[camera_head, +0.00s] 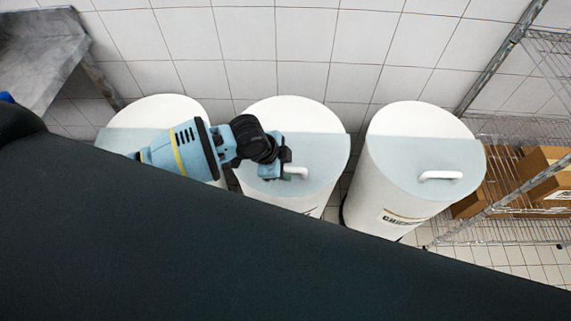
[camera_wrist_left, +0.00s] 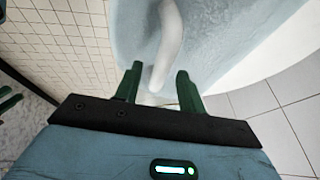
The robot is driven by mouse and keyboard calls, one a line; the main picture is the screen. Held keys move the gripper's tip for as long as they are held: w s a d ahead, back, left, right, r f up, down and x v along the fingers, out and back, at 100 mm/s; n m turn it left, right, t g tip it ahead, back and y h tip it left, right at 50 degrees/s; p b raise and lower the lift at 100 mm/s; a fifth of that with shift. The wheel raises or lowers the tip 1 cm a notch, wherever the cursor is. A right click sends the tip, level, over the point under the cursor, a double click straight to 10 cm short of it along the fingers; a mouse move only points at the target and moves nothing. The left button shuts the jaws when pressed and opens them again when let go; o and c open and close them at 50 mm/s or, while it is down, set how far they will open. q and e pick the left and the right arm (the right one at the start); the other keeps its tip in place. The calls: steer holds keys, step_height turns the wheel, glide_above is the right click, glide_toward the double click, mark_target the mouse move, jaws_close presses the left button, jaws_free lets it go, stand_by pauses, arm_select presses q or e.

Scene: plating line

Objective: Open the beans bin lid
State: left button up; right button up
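Three white bins with pale blue front lids stand against the wall in the head view. My left gripper (camera_head: 283,172) is at the white handle (camera_head: 296,172) of the middle bin's lid (camera_head: 312,155), which lies shut. The middle bin's label is almost wholly hidden, so I cannot read whether it is the beans bin. In the left wrist view my left gripper's dark green fingers (camera_wrist_left: 158,84) are apart, with the white handle (camera_wrist_left: 168,45) between their tips and gaps beside it. My right gripper is not in view.
The right bin (camera_head: 383,190) has a label starting "CHIC" and a shut lid with its own handle (camera_head: 440,176). The left bin (camera_head: 165,105) is partly behind my arm. A wire rack (camera_head: 515,235) with cardboard boxes (camera_head: 545,165) stands right; a metal table (camera_head: 40,60) stands left.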

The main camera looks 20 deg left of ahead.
mark_target(287, 133)
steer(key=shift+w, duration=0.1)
arm_select(q)
jaws_close()
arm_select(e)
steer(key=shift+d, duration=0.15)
arm_select(q)
steer(key=shift+w, duration=0.1)
